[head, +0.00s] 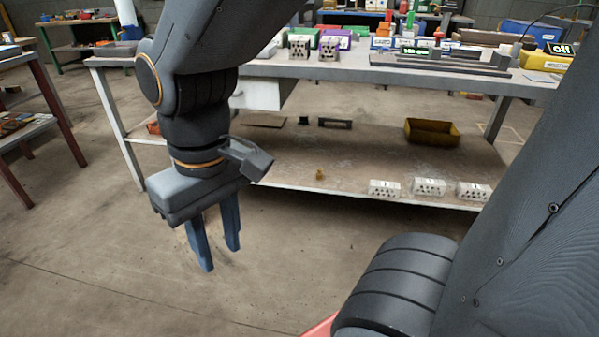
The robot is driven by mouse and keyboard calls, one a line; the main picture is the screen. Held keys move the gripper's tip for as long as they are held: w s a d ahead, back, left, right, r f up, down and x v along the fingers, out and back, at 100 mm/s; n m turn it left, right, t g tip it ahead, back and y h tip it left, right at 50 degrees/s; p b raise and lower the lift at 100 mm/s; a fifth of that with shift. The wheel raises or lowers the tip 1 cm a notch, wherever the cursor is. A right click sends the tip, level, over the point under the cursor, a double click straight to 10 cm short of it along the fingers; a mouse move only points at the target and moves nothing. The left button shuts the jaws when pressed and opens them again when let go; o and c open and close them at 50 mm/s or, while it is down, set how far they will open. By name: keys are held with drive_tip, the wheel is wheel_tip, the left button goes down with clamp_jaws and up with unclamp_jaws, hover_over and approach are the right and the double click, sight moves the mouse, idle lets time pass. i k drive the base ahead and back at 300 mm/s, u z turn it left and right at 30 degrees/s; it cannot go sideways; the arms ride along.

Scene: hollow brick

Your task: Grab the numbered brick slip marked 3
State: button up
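Three pale bricks with dark holes stand in a row near the front edge of the workbench's lower shelf: a left one (384,188), a middle one (429,187) and a right one (473,191). Two similar pale blocks, one (300,46) beside another (329,48), stand on the bench top. I cannot read a number on any of them, so I cannot tell which is marked 3. My gripper (220,259) points down over the floor, in front and left of the shelf. Its two blue fingers are apart with nothing between them.
The workbench top (330,70) overhangs the lower shelf (340,165). A yellow bin (432,132) and a small orange-brown object (319,174) are on that shelf. Green and purple boxes crowd the top. A red-legged table (60,105) stands left. The floor before the bench is clear.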

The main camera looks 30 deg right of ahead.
sight(377, 188)
drive_tip(key=u, duration=1.55)
drive_tip(key=k, duration=1.85)
drive_tip(key=z, duration=2.3)
drive_tip(key=i, duration=0.5)
